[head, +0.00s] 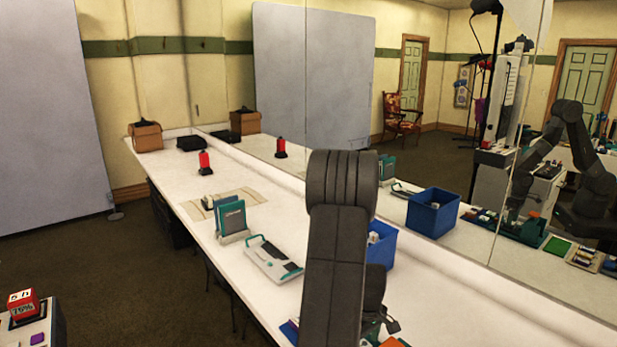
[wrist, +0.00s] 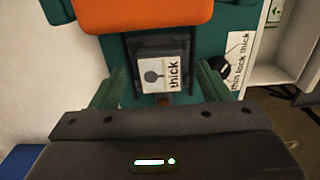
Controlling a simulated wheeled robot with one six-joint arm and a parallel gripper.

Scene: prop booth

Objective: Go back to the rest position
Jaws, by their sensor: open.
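My gripper (wrist: 164,82) shows in the wrist view with its two green fingers wide apart. It is open, and nothing is held between the fingers. An orange block (wrist: 145,12) is at the top of that view. I cannot tell whether the fingers touch the device. In the head view my dark arm stands upright in front of the table and hides most of what is behind it; the gripper is hidden there.
A long white table (head: 185,185) runs along a mirror wall. On it are a red lamp (head: 204,163), a brown box (head: 146,136), a teal-and-white device (head: 273,260) and a blue bin (head: 383,247) partly behind my arm. A black knob (wrist: 221,70) sits beside a label in the wrist view.

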